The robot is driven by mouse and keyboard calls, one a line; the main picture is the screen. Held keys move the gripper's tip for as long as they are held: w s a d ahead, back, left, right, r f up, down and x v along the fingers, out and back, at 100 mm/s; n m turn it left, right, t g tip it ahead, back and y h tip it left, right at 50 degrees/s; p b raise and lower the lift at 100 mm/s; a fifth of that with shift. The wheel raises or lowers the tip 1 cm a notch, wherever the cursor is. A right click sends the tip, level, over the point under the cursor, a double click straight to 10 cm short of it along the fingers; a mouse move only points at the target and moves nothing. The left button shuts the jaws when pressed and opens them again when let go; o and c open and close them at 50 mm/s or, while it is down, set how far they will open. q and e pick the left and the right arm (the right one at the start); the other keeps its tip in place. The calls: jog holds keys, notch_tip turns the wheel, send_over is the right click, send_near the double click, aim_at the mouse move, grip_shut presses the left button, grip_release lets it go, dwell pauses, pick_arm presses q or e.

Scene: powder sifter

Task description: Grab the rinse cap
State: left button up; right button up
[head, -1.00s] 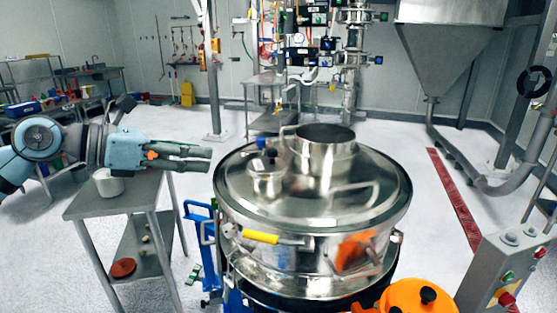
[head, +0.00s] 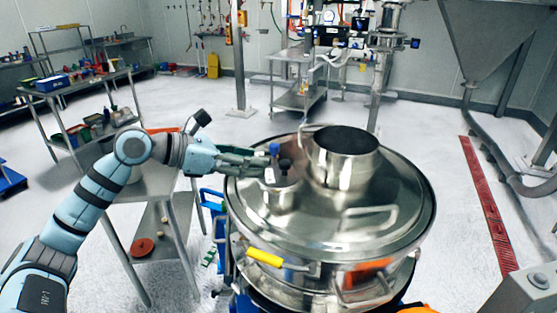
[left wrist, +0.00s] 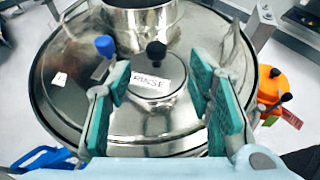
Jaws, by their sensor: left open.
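The rinse cap (left wrist: 150,106) is a round metal cap with a white "RINSE" label and a black knob (left wrist: 156,50). My left gripper (head: 268,170) is over the cap, fingers pointing right. In the left wrist view its green-padded fingers (left wrist: 165,98) are open and spread to either side of the cap, with nothing held. I cannot tell whether they touch it. My right gripper is not in view.
A blue knob (left wrist: 105,44) stands close to the cap on its left. A wide steel collar (head: 345,165) rises just behind it. A small steel table (head: 150,182) stands left.

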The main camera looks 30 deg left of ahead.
aim_at(278, 176)
pick_arm(q)
jog(key=x, duration=0.3)
jog(key=shift+w+a+f, duration=0.1)
jog(key=shift+w+a, duration=0.05)
jog(key=shift+w, duration=0.1)
jog(key=shift+w+d+f+p, duration=0.2)
jog(key=shift+w+p, duration=0.1)
jog(key=shift+p, duration=0.1)
jog(key=p+x, duration=0.1)
jog(key=x, duration=0.2)
jog(key=shift+w+d+f, duration=0.1)
jog(key=shift+d+f, duration=0.05)
jog(key=shift+f, duration=0.1)
jog(key=shift+w+d+f, duration=0.15)
jog(key=shift+w+f, duration=0.1)
jog(key=shift+w, duration=0.05)
grip_shut()
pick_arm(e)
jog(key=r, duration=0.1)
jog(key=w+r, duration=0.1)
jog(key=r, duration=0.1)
